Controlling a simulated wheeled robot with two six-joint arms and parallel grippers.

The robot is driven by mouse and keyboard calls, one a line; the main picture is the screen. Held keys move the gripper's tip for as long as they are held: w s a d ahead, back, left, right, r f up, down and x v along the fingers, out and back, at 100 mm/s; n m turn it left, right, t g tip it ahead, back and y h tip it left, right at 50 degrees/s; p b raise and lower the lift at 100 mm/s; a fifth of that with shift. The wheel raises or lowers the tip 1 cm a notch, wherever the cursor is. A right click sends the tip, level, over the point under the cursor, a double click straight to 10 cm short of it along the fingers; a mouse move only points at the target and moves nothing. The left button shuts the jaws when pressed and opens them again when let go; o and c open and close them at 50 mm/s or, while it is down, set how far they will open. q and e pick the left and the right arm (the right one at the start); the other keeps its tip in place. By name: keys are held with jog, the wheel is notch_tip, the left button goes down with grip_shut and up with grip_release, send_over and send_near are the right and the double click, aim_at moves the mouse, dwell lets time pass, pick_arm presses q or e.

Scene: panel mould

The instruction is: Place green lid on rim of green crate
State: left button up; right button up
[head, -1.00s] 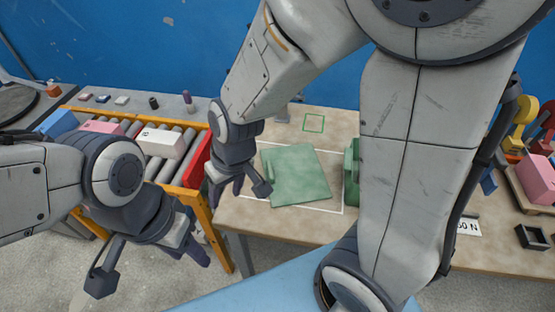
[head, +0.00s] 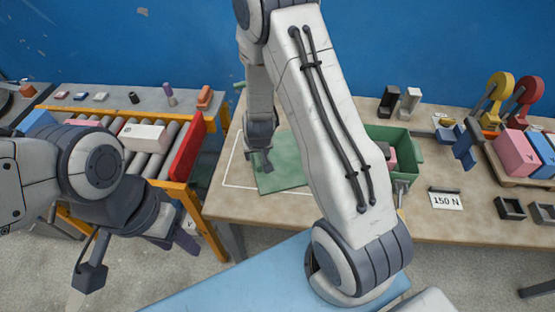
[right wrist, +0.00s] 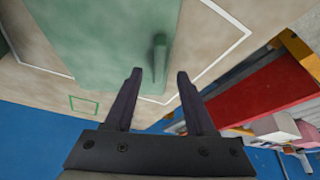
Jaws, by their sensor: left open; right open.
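The green lid (head: 283,178) lies flat on the table in the head view, partly hidden behind my right arm. Its raised handle (right wrist: 160,52) shows in the right wrist view, just beyond and between the open fingers of my right gripper (right wrist: 157,84). Nothing is between those fingertips. In the head view my right gripper (head: 259,158) is over the lid's left part, and its fingertips are hard to make out. The green crate (head: 412,160) stands right of the lid, its left part hidden by my arm. My left gripper (head: 135,258) is open and empty at lower left.
A roller conveyor (head: 142,165) with a white box (head: 143,137) and a red end plate (head: 188,147) stands left of the table. Pink (head: 517,152) and blue boxes and small black trays (head: 510,208) are at right. A 150 N card (head: 445,200) lies before the crate.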

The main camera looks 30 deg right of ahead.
aim_at(257, 158)
jog(key=x, duration=0.4)
jog(key=shift+f+p, duration=0.15)
jog(key=shift+p, duration=0.15)
grip_shut()
